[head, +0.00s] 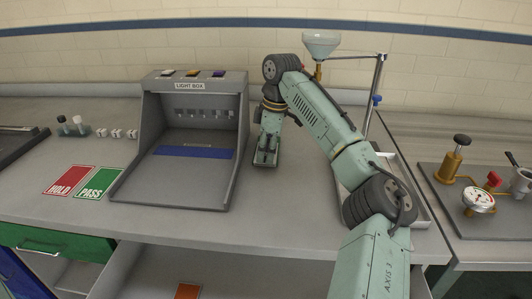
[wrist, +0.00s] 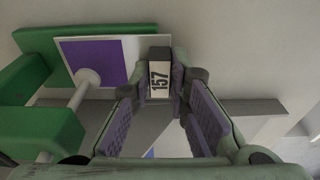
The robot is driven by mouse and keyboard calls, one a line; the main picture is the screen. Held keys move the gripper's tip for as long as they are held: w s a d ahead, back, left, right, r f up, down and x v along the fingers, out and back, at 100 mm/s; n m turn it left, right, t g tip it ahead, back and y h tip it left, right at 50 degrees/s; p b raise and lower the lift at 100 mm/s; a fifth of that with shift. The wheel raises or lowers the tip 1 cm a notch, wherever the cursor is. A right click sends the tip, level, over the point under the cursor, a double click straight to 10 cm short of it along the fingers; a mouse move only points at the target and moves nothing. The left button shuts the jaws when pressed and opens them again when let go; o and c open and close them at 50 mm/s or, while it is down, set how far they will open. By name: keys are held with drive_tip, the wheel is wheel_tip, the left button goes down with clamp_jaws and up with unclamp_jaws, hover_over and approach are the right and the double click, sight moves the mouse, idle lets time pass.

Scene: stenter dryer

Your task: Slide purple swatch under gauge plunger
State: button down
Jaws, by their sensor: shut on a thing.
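The purple swatch (wrist: 97,58) is a purple patch on a white card in the wrist view. A small block marked 157 (wrist: 159,80) is at the card's right end. My gripper (wrist: 168,95) is shut on this block; it also shows in the head view (head: 265,158), low beside the light box. A green gauge body (wrist: 40,130) stands at the left. The swatch and gauge cannot be made out in the head view.
The light box (head: 180,150) stands left of my gripper. Red HOLD (head: 70,180) and green PASS (head: 99,183) cards lie farther left. A metal stand (head: 375,90) with a funnel (head: 320,42) rises behind my arm. A brass dial device (head: 479,201) sits at right.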

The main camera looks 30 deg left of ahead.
drive_tip(key=c, duration=1.5)
unclamp_jaws()
drive_tip(key=shift+o, duration=0.2)
wheel_tip(320, 180, up, 12)
drive_tip(key=d, duration=0.1)
drive_tip(key=shift+w+d, duration=0.25)
drive_tip(key=shift+w, duration=0.15)
drive_tip(key=shift+f, duration=0.1)
